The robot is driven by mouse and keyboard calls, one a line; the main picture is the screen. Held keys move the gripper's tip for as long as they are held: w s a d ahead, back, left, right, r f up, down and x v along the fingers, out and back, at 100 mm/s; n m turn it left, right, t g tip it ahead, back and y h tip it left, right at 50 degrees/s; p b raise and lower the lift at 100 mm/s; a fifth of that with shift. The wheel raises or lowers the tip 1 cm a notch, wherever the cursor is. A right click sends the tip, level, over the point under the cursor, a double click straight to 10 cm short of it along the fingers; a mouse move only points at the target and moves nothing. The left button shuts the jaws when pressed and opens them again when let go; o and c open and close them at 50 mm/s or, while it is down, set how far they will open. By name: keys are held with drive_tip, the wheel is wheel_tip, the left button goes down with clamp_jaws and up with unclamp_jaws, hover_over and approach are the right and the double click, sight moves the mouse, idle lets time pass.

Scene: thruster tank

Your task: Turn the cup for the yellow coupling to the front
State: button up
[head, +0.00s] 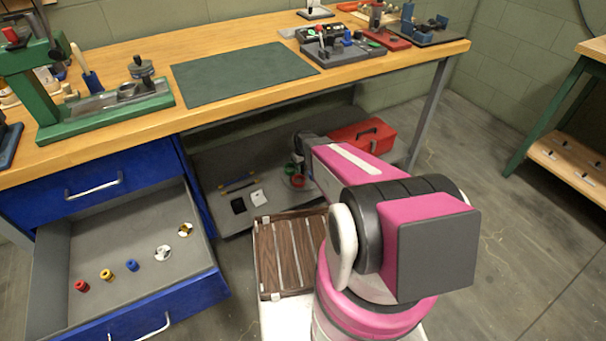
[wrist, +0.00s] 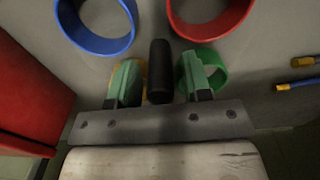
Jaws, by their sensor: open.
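In the wrist view, a blue ring-shaped cup (wrist: 97,44), a red cup (wrist: 210,32), a green cup (wrist: 217,72) and a yellow cup (wrist: 139,66) stand around an upright black post (wrist: 160,72). My gripper (wrist: 160,80) is open, with one finger on each side of the post. The left finger hides most of the yellow cup, and the right finger overlaps the green one. In the head view, the red cup (head: 298,182) shows beside my arm on the low shelf. The yellow coupling (head: 106,274) lies in the open drawer.
The open blue drawer (head: 185,293) also holds a red coupling (head: 81,286), a blue one (head: 132,265) and two round marked discs. A red toolbox (head: 362,137) stands on the shelf (head: 215,170) close to my arm. The workbench top (head: 130,55) overhangs the shelf.

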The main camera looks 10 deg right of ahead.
drive_tip(key=c, duration=0.8)
drive_tip(key=shift+o, duration=0.3)
drive_tip(key=shift+m, duration=1.7)
drive_tip(key=shift+m, duration=1.8)
